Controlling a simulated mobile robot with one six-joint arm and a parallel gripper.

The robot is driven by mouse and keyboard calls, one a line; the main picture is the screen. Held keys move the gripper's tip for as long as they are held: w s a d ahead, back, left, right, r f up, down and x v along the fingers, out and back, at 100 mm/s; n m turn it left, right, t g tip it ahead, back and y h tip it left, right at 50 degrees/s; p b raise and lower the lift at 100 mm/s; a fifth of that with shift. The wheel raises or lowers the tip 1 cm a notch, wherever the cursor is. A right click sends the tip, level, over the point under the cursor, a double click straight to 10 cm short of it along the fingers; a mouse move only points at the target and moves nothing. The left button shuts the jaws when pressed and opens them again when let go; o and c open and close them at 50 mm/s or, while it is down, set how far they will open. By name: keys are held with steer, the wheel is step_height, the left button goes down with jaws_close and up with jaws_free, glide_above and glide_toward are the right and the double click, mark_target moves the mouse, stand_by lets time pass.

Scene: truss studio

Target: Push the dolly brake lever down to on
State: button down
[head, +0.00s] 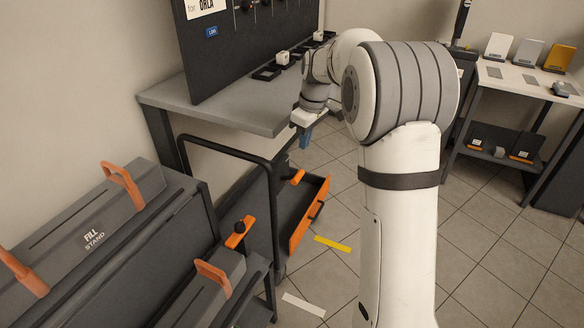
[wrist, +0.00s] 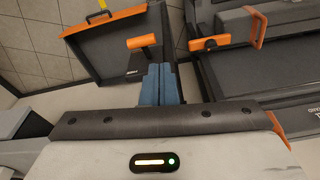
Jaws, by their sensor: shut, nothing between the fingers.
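The dolly (head: 268,166) is a dark cart with a black rail and an orange-edged tray. A short orange lever (head: 297,177) on a dark stem stands at this tray; I take it for the brake lever. In the wrist view the lever (wrist: 143,41) is just ahead and slightly left of my fingertips, with a small unreadable label below it. My gripper (head: 305,140) has blue fingers, pressed together and empty. It is above the lever in the head view, and the fingers also show in the wrist view (wrist: 160,76). They look apart from the lever; the exact gap is unclear.
A second orange arm with a black knob (head: 240,232) is near the dark cases with orange handles (head: 123,184) at left. The grey bench (head: 235,105) stands behind the dolly. A white-topped table (head: 525,80) is at right. Tiled floor between is mostly clear.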

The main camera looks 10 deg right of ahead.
steer(key=n+b, duration=0.1)
steer(key=n, duration=0.1)
glide_above(290, 177)
steer(key=s+d, duration=0.2)
steer(key=d, duration=0.1)
step_height(290, 177, down, 5)
steer(key=shift+w+r, duration=0.1)
steer(key=shift+w, duration=0.1)
steer(key=f, duration=0.3)
steer(key=a+f, duration=0.1)
steer(key=f, duration=0.2)
steer(key=w+f+b, duration=0.1)
steer(key=f, duration=0.3)
steer(key=shift+a, duration=0.25)
steer(key=shift+a, duration=0.1)
